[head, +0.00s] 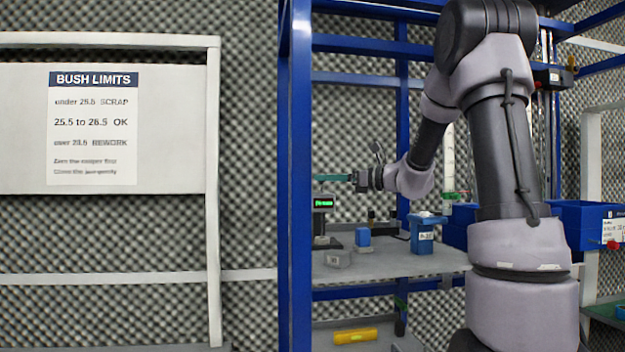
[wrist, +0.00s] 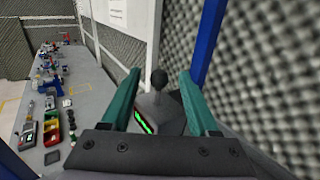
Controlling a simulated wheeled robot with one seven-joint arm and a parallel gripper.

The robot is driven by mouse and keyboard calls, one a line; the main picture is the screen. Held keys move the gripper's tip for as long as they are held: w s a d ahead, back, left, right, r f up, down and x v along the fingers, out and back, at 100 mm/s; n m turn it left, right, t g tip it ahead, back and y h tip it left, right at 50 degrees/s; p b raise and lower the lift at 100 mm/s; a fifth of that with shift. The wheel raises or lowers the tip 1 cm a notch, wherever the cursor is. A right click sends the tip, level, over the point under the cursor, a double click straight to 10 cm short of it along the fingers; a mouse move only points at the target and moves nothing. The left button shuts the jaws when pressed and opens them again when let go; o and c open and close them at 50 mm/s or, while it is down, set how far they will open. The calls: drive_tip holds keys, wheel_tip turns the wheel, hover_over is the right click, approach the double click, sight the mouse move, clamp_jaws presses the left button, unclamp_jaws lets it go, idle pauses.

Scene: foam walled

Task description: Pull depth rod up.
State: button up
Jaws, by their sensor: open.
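In the wrist view a dark round knob on a short upright rod (wrist: 158,80), apparently the depth rod, rises from a grey instrument. The instrument has a green-lit display (wrist: 145,127), which also shows in the head view (head: 324,203). My gripper (wrist: 159,74) is open, its two teal fingers on either side of the knob with a gap on both sides. In the head view my gripper (head: 322,177) reaches left, level, just above the display. Whether the fingers are at the knob's depth I cannot tell. In the head view the knob cannot be made out.
A blue frame post (head: 296,180) stands left of the instrument. A foam wall is close behind.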

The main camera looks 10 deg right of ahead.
drive_tip(key=x, duration=0.5)
drive_tip(key=shift+w+a, duration=0.1)
drive_tip(key=shift+a, duration=0.05)
clamp_jaws()
idle(1.3)
